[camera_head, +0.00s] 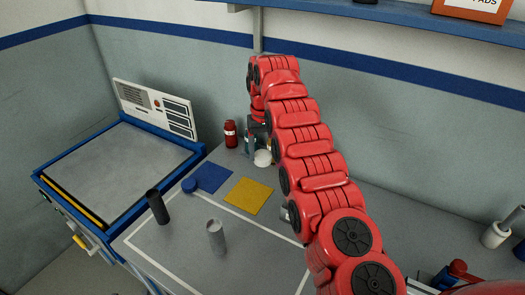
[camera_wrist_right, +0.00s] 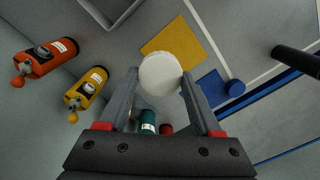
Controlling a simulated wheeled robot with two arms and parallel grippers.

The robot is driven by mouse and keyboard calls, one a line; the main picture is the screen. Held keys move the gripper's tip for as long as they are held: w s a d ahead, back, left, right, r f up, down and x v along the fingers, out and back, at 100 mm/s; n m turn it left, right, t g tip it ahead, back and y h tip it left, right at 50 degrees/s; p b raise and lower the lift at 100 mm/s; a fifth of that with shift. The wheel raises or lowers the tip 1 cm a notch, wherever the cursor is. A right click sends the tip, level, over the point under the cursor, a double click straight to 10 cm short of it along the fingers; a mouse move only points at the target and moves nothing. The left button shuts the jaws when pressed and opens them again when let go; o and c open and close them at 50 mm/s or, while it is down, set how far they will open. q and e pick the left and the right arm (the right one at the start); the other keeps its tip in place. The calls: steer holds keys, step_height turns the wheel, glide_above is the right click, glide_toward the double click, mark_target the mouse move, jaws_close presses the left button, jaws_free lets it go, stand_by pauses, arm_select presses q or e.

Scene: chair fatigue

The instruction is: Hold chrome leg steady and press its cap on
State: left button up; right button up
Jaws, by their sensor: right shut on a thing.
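A pale grey metallic tube (camera_head: 216,238), which looks like the chrome leg, stands upright on the bench in the head view, its open top facing up. A white round cap (camera_wrist_right: 163,73) is between the fingers of my right gripper (camera_wrist_right: 160,78), which is shut on it. The cap also shows in the head view (camera_head: 263,158) at the back of the bench, beyond the yellow mat. The cap is apart from the tube. The arm hides much of the right gripper in the head view. My left gripper is in neither view.
A black tube (camera_head: 157,207) stands left of the grey one. A blue cap (camera_head: 190,185) is beside the blue mat (camera_head: 214,177); the yellow mat (camera_head: 249,198) is bare. A red bottle (camera_head: 230,134) stands behind. Orange (camera_wrist_right: 45,58) and yellow (camera_wrist_right: 86,88) bottles show in the wrist view.

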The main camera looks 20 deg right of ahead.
steer(key=shift+s+f, duration=0.1)
steer(key=shift+f, duration=0.1)
stand_by(0.5)
steer(key=shift+d+f+b, duration=0.15)
steer(key=shift+b, duration=0.15)
steer(key=shift+d+f+b, duration=0.1)
steer(key=shift+f+b, duration=0.2)
steer(key=shift+f, duration=0.05)
steer(key=s+f+b, duration=0.2)
steer(key=f, duration=0.1)
steer(key=s+f+b, duration=0.1)
steer(key=f, duration=0.1)
steer(key=shift+a, duration=0.4)
